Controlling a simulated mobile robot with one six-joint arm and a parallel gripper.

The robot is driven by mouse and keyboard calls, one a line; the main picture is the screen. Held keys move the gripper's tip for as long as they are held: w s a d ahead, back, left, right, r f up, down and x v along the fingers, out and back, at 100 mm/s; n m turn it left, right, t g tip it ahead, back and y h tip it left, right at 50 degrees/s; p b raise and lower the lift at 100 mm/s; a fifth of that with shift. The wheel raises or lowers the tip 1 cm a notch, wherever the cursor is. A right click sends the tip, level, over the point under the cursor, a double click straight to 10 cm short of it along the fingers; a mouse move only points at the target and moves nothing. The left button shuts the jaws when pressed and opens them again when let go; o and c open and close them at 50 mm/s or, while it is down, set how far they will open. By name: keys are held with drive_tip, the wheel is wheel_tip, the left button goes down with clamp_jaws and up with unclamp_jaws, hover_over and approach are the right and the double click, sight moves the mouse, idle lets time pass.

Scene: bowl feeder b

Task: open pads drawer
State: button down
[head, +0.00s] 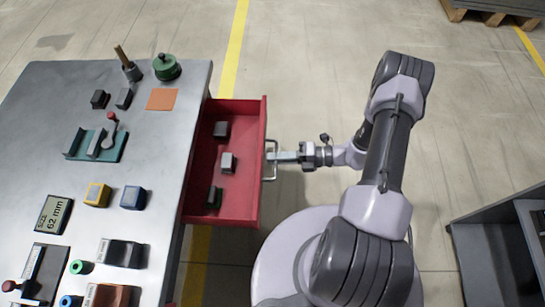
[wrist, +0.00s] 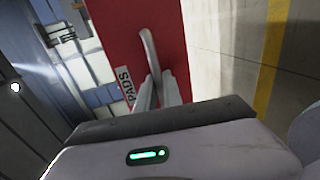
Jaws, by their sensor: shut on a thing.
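The red pads drawer (head: 245,208) stands pulled out from the right side of the metal bench in the head view, with several small dark and grey blocks inside. In the wrist view its red front (wrist: 115,32) carries a "PADS" label (wrist: 124,84). My gripper (head: 275,157) is at the drawer's metal handle (head: 271,174). In the wrist view the fingers (wrist: 158,92) are shut on the handle bar (wrist: 148,45). The fingertips are partly hidden where they meet the bar.
The bench top (head: 165,215) holds a teal fixture (head: 96,145), an orange square (head: 161,99), a "62 mm" sign (head: 53,214) and several small blocks. A dark cabinet (head: 490,245) stands at the lower right.

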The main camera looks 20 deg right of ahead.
drive_tip(key=c, duration=1.5)
unclamp_jaws()
drive_tip(key=p+v, duration=0.3)
drive_tip(key=v, duration=1.4)
drive_tip(key=shift+d, duration=0.2)
